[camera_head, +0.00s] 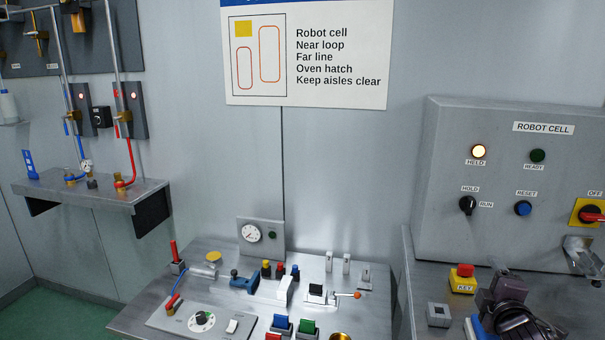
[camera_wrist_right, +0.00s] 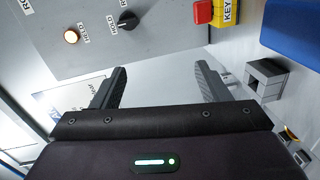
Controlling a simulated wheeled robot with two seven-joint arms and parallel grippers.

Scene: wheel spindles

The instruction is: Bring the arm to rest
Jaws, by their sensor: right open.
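My right gripper (camera_wrist_right: 158,88) is open and empty in the right wrist view, its two dark fingers spread wide apart. In the head view the dark right gripper and wrist (camera_head: 512,318) are at the lower right, over the bench in front of the robot cell panel (camera_head: 515,195); the fingertips are hard to make out there. My left gripper is in neither view.
The panel has a lit HELD lamp (camera_head: 479,151), a HOLD/RUN knob (camera_head: 467,205) and a red OFF switch (camera_head: 592,214). A red and yellow KEY button (camera_head: 463,279) and a grey block (camera_head: 438,315) stand close to the gripper. A crowded control bench (camera_head: 215,257) is to the left.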

